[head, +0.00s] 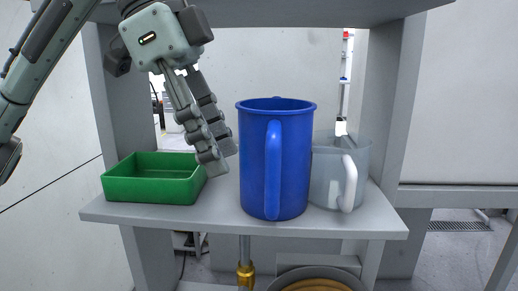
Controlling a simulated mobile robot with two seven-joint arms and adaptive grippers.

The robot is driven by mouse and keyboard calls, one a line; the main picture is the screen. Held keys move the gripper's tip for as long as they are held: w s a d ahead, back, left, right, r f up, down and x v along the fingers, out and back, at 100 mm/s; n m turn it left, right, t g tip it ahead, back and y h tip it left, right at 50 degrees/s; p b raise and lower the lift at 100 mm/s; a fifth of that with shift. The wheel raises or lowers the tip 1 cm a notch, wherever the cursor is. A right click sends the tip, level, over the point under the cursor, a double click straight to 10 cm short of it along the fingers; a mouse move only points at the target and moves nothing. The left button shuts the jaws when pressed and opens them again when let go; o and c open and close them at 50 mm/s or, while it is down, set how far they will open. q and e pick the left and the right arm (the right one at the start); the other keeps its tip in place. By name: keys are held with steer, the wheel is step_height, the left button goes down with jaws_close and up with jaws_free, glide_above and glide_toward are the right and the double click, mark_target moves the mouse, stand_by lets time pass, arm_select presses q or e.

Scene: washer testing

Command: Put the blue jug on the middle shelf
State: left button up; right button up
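The blue jug (257,160) stands upright on the grey middle shelf (225,215), near its front edge, with its handle facing me. My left gripper (221,160) reaches down from the upper left, its fingertips just left of the jug with a small gap between them and its wall. Its two fingers lie side by side in this view, so their opening is not clear. Nothing shows held in it. My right gripper is out of view.
A green tray (150,191) sits on the shelf's left part, close to my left fingers. A translucent grey jug (326,187) with a pale handle stands right beside the blue one, partly hidden by it. Shelf uprights flank both sides; another shelf board (280,12) is overhead.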

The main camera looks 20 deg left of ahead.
arm_select(q)
steer(key=a, duration=0.1)
steer(key=s+a, duration=0.1)
steer(key=a, duration=0.1)
steer(key=s+a, duration=0.1)
steer(key=a, duration=0.1)
steer(key=shift+a, duration=0.2)
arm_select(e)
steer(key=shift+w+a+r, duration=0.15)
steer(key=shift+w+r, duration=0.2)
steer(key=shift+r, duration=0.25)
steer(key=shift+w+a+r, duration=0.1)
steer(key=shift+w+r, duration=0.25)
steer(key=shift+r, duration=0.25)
